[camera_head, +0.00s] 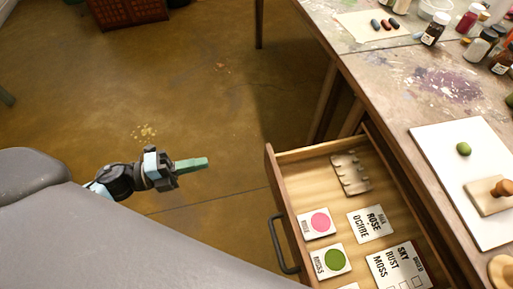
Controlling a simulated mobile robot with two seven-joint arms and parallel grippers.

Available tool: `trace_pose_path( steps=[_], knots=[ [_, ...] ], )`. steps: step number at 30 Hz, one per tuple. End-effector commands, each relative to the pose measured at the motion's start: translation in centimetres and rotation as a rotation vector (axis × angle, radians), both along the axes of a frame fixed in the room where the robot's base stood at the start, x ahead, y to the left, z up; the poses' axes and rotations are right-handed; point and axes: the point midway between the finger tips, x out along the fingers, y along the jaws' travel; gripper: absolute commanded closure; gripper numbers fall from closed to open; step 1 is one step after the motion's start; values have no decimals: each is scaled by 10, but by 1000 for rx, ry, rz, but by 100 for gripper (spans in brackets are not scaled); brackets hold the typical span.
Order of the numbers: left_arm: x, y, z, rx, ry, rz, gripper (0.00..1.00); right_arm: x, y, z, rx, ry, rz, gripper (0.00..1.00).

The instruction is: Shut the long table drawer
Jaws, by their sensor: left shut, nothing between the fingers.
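The long wooden table drawer (272,180) stands pulled out from under the table (395,95). Its dark bar handle (279,246) is on the front face, toward the lower middle of the view. Inside lie several cards, among them a pink-dot card (318,222) and a green-dot card (329,261), and a notched wooden rack (350,173). My left gripper (192,164) is shut and empty, with green fingers pointing right. It is left of the drawer front, apart from it and from the handle. My right gripper is not in view.
A red cabinet (127,10) stands at the far back left. The floor between it and the drawer is clear.

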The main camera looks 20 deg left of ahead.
Motion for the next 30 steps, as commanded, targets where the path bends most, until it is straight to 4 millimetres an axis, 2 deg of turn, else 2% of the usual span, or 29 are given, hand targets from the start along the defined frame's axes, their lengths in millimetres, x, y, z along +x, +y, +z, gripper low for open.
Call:
trace_pose_path(
  steps=[5,8,22,30],
  knots=[
    [4,-4,2,-3,-1,2,100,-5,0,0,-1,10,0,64],
    [10,-13,1,-5,0,2,100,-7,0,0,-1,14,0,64],
    [60,-82,2,-6,0,3,100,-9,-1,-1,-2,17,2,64],
    [79,-108,1,-5,3,5,100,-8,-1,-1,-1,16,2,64]
  ],
)
